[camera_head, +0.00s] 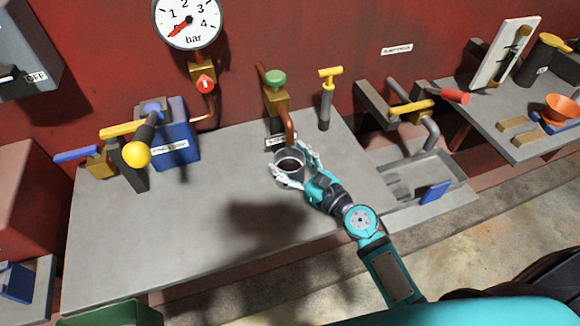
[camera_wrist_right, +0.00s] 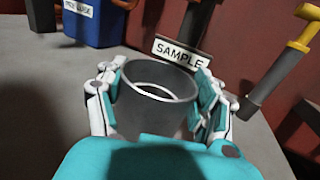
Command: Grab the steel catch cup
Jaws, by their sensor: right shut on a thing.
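The steel catch cup (camera_head: 290,178) is a dark grey, open-topped cup on the grey bench, below the copper spout of the green-knobbed valve. It also shows in the right wrist view (camera_wrist_right: 155,100), upright between my fingers, with a pale ring visible inside its mouth. My right gripper (camera_head: 292,165) is shut on the cup, with white and teal fingers on both sides of it. In the right wrist view the gripper (camera_wrist_right: 160,105) hides the lower part of the cup. Whether its base touches the bench is hard to tell. My left gripper is not in view.
A SAMPLE label (camera_wrist_right: 180,52) stands just behind the cup. The green-knobbed valve (camera_head: 276,95) and a yellow-handled pump (camera_head: 327,98) stand at the back. A blue box (camera_head: 178,132) with a yellow-ball lever is at left. The bench's front left is clear.

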